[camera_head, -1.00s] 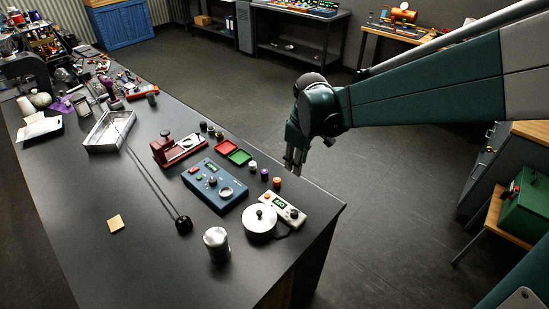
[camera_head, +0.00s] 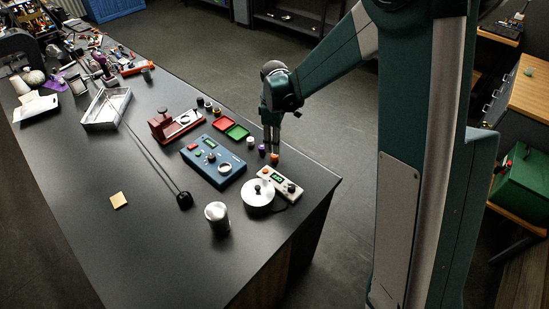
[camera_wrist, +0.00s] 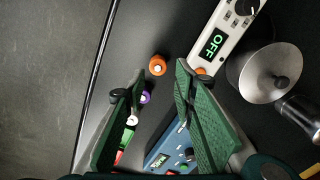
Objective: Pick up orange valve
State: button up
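The orange valve (camera_head: 274,157) is a small round piece standing on the dark bench near its right edge, at the end of a row of small valves. In the wrist view the orange valve (camera_wrist: 157,65) shows just beyond my fingertips, in line with the gap between them. My gripper (camera_wrist: 159,76) is open, with two green textured fingers apart and nothing between them. In the head view my gripper (camera_head: 271,139) points down just above the valve row, close behind the orange valve. Any height gap is hard to judge.
A purple valve (camera_head: 262,149) and a white valve (camera_head: 249,142) stand beside the orange one. The bench edge is near.

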aim_at(275, 156)
jog(key=shift+w+a+f, duration=0.1)
jog(key=shift+f, duration=0.05)
jog(key=shift+f, duration=0.1)
jog(key=shift+f, duration=1.2)
jog(key=shift+f, duration=0.1)
jog(key=shift+w+f, duration=0.15)
jog(key=shift+f, duration=2.35)
jog(key=c, duration=0.7)
jog(key=shift+r, duration=0.1)
